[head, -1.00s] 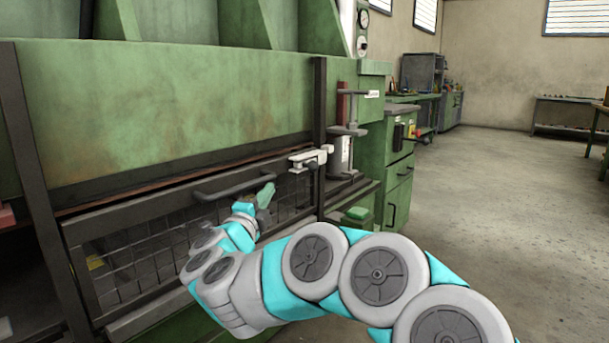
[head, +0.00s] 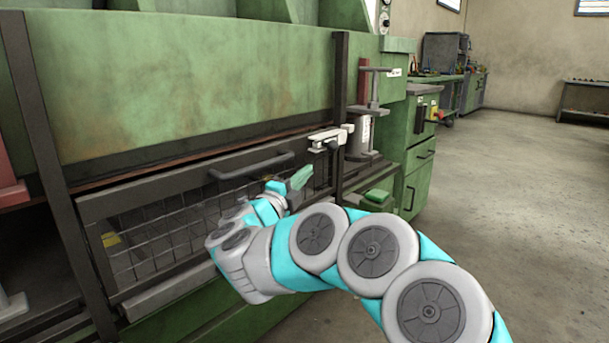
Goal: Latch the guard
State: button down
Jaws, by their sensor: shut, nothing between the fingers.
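The guard (head: 160,243) is a dark-framed wire mesh panel on the front of the green machine, with a dark bar handle (head: 245,166) along its top. It stands upright across the opening. The latch (head: 326,140) is a pale grey metal piece at the guard's upper right corner, by the dark post. Whether it is engaged I cannot tell. My gripper (head: 302,178), with green fingers, is shut and empty. It is in front of the mesh, below and left of the latch and right of the handle, apart from the latch in the picture. My arm hides the lower right of the guard.
The green machine body (head: 180,90) rises above the guard. A clamp-like stand (head: 369,110) and a side ledge with a green block (head: 377,195) are right of the latch. A green drawer cabinet (head: 421,160) stands further right. The concrete floor (head: 510,200) there is clear.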

aim_at(336, 150)
jog(key=x, duration=1)
jog(key=shift+w+d, duration=0.2)
jog(key=shift+w, duration=0.15)
jog(key=shift+d, duration=0.1)
jog(key=w+d, duration=0.3)
jog(key=shift+r, duration=0.1)
jog(key=shift+s+f+b, duration=0.2)
jog(key=shift+f+b, duration=0.05)
jog(key=shift+b, duration=0.1)
jog(key=v, duration=1.3)
jog(key=shift+s+a+r, duration=0.2)
jog(key=shift+s+a, duration=0.05)
jog(key=shift+a, duration=0.15)
